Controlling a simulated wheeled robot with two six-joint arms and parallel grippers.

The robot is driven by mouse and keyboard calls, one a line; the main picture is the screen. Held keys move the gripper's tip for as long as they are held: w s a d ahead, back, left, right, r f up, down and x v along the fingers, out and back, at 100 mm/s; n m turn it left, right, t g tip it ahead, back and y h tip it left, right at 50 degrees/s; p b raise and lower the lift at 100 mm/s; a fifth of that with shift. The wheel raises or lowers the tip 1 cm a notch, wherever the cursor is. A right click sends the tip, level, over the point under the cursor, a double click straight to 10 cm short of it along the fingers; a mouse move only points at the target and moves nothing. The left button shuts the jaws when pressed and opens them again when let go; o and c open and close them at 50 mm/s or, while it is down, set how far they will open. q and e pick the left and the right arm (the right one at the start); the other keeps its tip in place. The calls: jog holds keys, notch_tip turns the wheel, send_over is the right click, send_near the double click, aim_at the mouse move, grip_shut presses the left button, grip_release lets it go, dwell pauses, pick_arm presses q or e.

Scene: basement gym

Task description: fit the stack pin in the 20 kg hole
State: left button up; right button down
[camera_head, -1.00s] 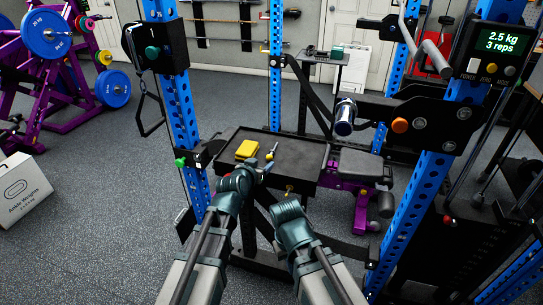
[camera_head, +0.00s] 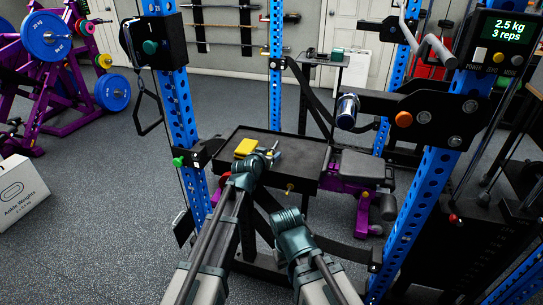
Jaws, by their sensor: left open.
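My left gripper (camera_head: 270,153) is over the dark tray (camera_head: 300,155), close to the right side of a yellow block (camera_head: 245,148). Its jaws are open, and they are small and partly hidden by my own wrist. A small item beside the block is now mostly covered by the gripper, and I cannot tell whether it is the stack pin. The dark weight stack (camera_head: 482,245) stands at the lower right, and its hole labels are too small to read. A red ball (camera_head: 453,218) shows at its left side. My right arm ends at a bent joint, with its gripper out of sight.
Blue rack uprights (camera_head: 178,110) stand left and right (camera_head: 412,215) of the tray. A purple-framed bench (camera_head: 362,168) is right of the tray.

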pick_arm(q)
grip_shut()
dwell(0.3)
jog(key=shift+r+p, duration=0.75)
notch_tip(320, 180, up, 3)
jog(key=p, duration=0.3)
jog(key=s, duration=0.3)
jog(key=shift+f+b, duration=0.3)
jog(key=s+r+p, duration=0.1)
jog(key=s, duration=1.2)
jog(key=shift+a, duration=0.3)
